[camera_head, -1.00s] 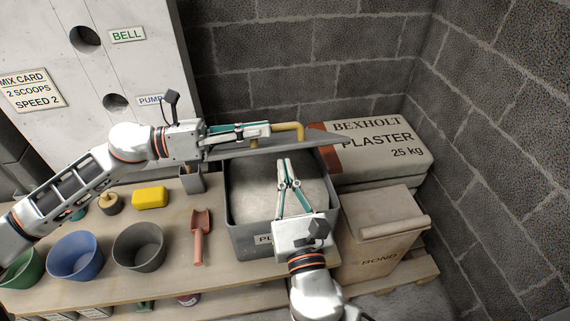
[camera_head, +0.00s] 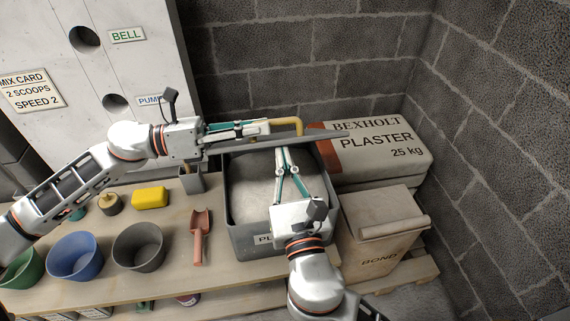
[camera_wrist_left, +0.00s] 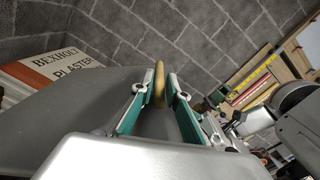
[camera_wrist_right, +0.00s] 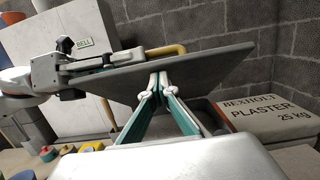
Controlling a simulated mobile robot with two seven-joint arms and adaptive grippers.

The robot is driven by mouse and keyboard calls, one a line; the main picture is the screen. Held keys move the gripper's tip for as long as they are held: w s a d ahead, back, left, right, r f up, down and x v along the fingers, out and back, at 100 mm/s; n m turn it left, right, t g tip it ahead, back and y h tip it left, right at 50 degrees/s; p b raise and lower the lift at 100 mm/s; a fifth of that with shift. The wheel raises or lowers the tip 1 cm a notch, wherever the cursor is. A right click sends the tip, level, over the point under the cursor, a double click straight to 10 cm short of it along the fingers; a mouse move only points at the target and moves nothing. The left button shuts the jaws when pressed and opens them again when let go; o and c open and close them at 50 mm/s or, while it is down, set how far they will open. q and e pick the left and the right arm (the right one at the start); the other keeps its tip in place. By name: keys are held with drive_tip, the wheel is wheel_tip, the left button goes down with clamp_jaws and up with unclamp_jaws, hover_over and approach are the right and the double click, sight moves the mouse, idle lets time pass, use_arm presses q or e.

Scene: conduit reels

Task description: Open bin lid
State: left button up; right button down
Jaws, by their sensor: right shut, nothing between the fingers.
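The grey bin lid (camera_head: 318,139) is raised and tilted steeply, seen nearly edge-on above the back of the grey bin (camera_head: 262,240). The bin is open and full of pale powder (camera_head: 258,185). My left gripper (camera_head: 268,127) is shut on the lid's yellow handle (camera_head: 299,126); the handle shows between its fingers in the left wrist view (camera_wrist_left: 159,84). My right gripper (camera_head: 281,150) is shut and empty above the powder, its tips at the lid's underside. In the right wrist view its tips (camera_wrist_right: 157,80) overlap the lid (camera_wrist_right: 205,80); contact is hard to tell.
A plaster bag (camera_head: 370,150) lies right of the bin, with a bond sack (camera_head: 375,250) in front of it. A red scoop (camera_head: 200,235), a yellow sponge (camera_head: 150,197) and several buckets (camera_head: 138,247) stand on the bench at left. A block wall is close behind.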

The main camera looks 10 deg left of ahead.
use_arm(q)
drive_tip(key=shift+o, duration=1.1)
drive_tip(key=shift+s+d+f, duration=0.15)
drive_tip(key=shift+s+f, duration=0.15)
drive_tip(key=shift+f, duration=0.15)
use_arm(e)
drive_tip(key=shift+w+r, duration=0.15)
drive_tip(key=shift+r, duration=0.25)
